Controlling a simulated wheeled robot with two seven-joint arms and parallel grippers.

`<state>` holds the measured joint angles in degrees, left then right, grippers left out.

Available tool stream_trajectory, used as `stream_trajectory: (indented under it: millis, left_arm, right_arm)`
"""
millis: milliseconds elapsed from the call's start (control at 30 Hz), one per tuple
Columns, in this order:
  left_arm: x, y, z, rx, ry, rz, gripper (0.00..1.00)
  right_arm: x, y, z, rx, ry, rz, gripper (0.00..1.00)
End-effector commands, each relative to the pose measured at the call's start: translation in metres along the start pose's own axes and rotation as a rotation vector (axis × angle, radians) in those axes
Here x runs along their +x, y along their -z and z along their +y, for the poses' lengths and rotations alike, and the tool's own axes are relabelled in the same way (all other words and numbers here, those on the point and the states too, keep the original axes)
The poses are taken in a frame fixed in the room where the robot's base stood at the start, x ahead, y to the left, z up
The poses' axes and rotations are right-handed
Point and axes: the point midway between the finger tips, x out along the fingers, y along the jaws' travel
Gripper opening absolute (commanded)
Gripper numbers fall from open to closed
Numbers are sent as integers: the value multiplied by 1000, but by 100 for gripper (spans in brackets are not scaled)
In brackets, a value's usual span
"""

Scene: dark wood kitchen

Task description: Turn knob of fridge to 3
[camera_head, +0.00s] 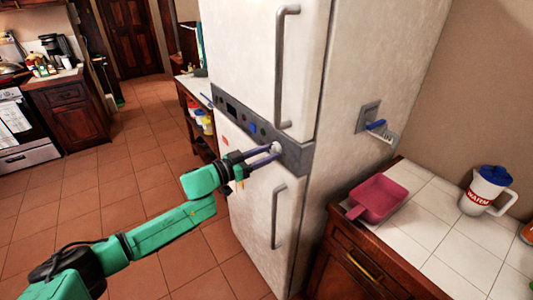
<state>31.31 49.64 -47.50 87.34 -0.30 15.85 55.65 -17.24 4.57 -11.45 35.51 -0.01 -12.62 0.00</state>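The pale fridge (262,195) stands in the middle, with an upper and a lower door and a grey control strip (230,107) between them. A small white knob (276,147) sits on the strip near its right end. My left gripper (275,151) reaches in from the left, with its two dark fingers apart and their tips at the knob, one above and one below. Whether they press on it is too small to tell. The knob's markings and the number it points to cannot be read. My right gripper is not in view.
The upper door handle (284,65) and lower door handle (276,215) stick out close to the knob. A counter (425,220) at right holds a pink dustpan-like item (379,198) and a white jug (483,190). The tiled floor (85,195) at left is clear.

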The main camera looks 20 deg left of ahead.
Motion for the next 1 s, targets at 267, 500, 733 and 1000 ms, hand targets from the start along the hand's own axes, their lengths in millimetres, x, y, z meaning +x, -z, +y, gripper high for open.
stream_trajectory:
  millis: [267,500,733,1000]
  left_arm:
    - [0,0,-1,6,2,0,0]
    - [0,0,-1,73,2,1,0]
    - [0,0,-2,223,2,1,0]
    - [0,0,-3,473,2,2,0]
  right_arm:
    - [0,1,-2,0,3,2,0]
    - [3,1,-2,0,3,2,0]
    - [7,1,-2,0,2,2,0]
    - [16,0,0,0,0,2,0]
